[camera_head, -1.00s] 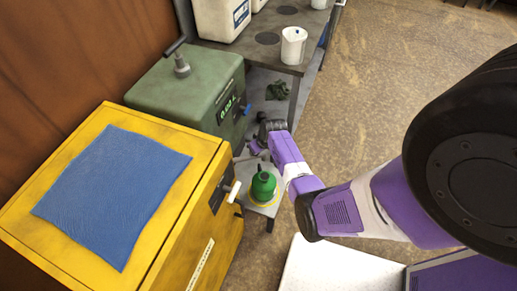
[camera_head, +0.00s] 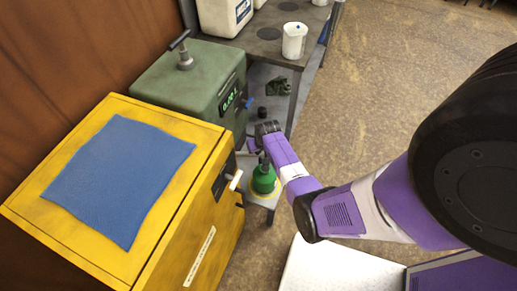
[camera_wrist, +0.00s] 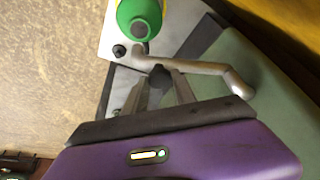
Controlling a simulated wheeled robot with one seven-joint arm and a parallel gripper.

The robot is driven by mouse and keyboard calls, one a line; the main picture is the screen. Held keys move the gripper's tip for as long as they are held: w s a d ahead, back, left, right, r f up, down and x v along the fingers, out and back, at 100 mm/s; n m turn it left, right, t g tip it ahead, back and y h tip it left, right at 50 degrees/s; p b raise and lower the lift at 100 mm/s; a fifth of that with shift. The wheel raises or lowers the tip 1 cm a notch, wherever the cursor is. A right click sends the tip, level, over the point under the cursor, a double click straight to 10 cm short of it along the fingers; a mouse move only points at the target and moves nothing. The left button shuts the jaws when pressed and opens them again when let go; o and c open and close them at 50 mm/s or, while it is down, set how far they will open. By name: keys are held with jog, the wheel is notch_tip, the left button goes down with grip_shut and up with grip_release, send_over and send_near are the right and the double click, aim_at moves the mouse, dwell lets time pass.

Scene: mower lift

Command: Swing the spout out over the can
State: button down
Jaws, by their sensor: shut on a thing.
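My gripper (camera_wrist: 160,88) is shut on a dark knob (camera_wrist: 158,76) at the spout. In the head view my gripper (camera_head: 264,138) is above and beyond the can, partly hidden by my arm.
The yellow cabinet (camera_head: 215,225) with a blue cloth (camera_head: 120,175) and a white handle stands close left of the can. A bench (camera_head: 270,45) with a white cup (camera_head: 294,40) is behind. The floor (camera_head: 400,90) to the right is clear.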

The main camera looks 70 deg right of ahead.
jog(key=c, duration=1.3)
grip_release()
jog(key=shift+a, duration=0.1)
jog(key=v, duration=0.7)
jog(key=shift+r+p, duration=0.4)
jog(key=shift+a, duration=0.1)
jog(key=shift+s, duration=0.1)
